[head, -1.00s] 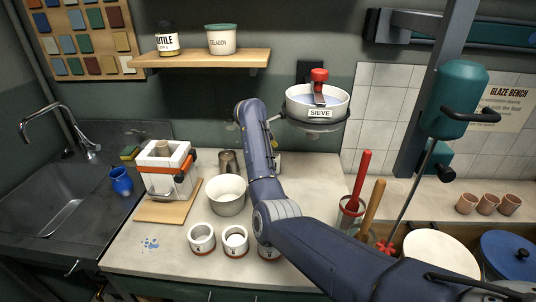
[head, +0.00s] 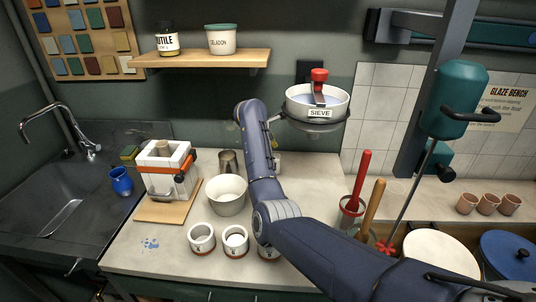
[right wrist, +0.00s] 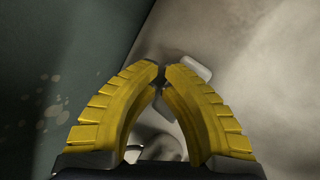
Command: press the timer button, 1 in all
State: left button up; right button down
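My right gripper (right wrist: 163,74) shows in the right wrist view with its two yellow ribbed fingers brought together at the tips, nothing visible between them. A small pale, rounded piece (right wrist: 196,68) lies just beyond the fingertips; I cannot tell if it is part of the timer or if the fingers touch it. In the head view my right arm reaches to the back of the counter, and its gripper is hidden behind the forearm. A small pale object (head: 277,162) shows just right of the forearm, possibly the timer; its button cannot be made out. My left gripper is not in view.
Around the arm stand a white bowl (head: 226,196), a metal cup (head: 228,160), small jars (head: 202,239) and a sieve (head: 318,105) above. Red-handled and wooden-handled tools (head: 362,180) stand to the right. The counter's front left (head: 150,265) is mostly clear.

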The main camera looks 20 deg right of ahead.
jog(key=shift+f, duration=0.8)
dwell(1.0)
jog(key=shift+r, duration=0.9)
jog(key=shift+r, duration=2.5)
